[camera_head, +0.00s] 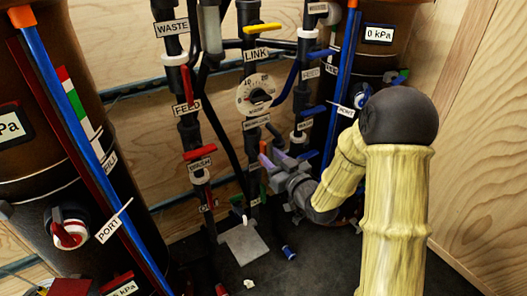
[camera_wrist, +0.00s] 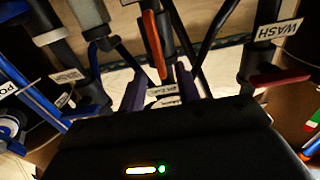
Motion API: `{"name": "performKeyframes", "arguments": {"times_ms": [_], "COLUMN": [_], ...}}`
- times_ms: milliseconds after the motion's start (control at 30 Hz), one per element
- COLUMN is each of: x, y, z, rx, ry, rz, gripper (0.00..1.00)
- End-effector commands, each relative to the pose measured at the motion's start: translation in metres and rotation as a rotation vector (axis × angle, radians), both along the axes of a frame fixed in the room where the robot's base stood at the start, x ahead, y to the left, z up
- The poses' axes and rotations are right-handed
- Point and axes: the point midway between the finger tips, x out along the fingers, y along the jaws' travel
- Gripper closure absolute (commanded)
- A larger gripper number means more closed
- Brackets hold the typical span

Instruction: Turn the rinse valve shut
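I cannot read any label as rinse for certain. My gripper (camera_head: 269,157) is at the middle pipe, below the round dial. Its two purple-grey fingers stand apart, and they also show in the wrist view (camera_wrist: 161,88). A red-orange valve handle (camera_head: 262,147) stands upright by the fingertips. In the wrist view a red handle (camera_wrist: 155,45) points down to the gap between the fingers. I cannot tell whether they touch it. A small label (camera_wrist: 166,101) between the fingers is unreadable.
The dial (camera_head: 256,94) and yellow link handle (camera_head: 262,28) are above. Dark tanks stand on both sides. A grey block (camera_head: 243,248) lies on the floor.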

Motion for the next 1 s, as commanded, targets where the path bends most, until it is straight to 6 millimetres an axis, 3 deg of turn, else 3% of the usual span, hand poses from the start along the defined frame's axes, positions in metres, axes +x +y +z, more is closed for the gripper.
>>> {"name": "performKeyframes", "arguments": {"times_ms": [300, 633, 800, 1000], "x": [0.037, 0.041, 0.041, 0.041], "y": [0.026, 0.028, 0.028, 0.027], "z": [-0.001, 0.000, 0.000, 0.000], "rx": [0.000, 0.000, -0.001, 0.001], "ry": [0.000, 0.001, 0.001, 0.002], "rz": [0.001, 0.000, 0.000, 0.000], "gripper": [0.67, 0.67, 0.99, 1.00]}}
